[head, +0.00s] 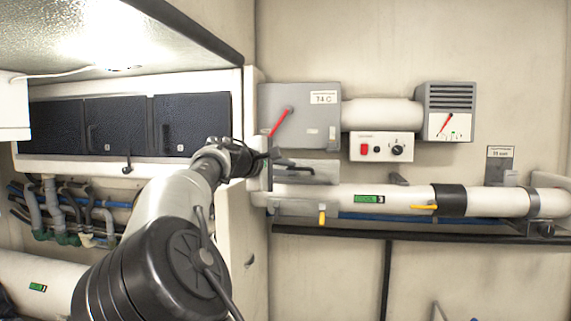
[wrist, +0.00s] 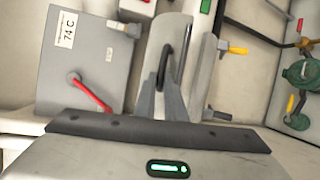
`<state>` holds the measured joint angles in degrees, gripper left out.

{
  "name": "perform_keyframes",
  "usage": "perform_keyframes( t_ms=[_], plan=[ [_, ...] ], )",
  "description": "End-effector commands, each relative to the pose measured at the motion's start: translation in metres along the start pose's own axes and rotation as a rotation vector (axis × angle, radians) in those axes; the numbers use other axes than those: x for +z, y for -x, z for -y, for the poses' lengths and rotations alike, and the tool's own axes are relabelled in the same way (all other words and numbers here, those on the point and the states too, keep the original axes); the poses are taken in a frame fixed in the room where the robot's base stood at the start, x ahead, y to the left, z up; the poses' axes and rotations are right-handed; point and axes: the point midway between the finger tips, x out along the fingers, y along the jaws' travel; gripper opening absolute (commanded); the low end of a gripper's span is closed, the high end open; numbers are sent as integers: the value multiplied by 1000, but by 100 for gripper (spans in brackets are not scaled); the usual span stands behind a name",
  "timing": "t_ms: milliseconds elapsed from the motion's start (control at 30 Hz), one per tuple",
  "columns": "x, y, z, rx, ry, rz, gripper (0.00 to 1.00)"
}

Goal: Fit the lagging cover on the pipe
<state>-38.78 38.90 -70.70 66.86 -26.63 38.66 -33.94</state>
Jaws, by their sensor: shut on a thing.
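The lagging cover (head: 322,171) looks like a grey, trough-like shell with a black handle. In the wrist view the cover (wrist: 203,65) stretches away from my fingers. My gripper (head: 276,161) is shut on the handle; its fingers (wrist: 162,98) also show in the wrist view. The white pipe (head: 320,198) runs level along the wall, with a green label and a black band. The cover is at the pipe's left part, along its upper side. I cannot tell whether they touch. My gripper hides the cover's left end.
A grey box (head: 300,105) with a red lever is just above the cover. A white switch box (head: 381,147) and a gauge unit (head: 449,111) are to the right. Yellow levers (head: 322,217) stick out by the pipe. Dark lockers (head: 115,125) are at left.

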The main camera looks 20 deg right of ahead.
Motion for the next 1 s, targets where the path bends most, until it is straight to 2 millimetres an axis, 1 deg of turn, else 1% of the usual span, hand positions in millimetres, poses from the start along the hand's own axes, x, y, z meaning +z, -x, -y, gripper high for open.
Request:
perform_keyframes(
  t_ms=[33,133,500,1000],
  plan=[
    [0,-3,-5,2,1,1,0],
    [-2,-9,-8,4,1,1,0],
    [-10,-26,-10,3,0,1,0],
    [-12,-30,-9,3,0,-1,0]
  ],
)
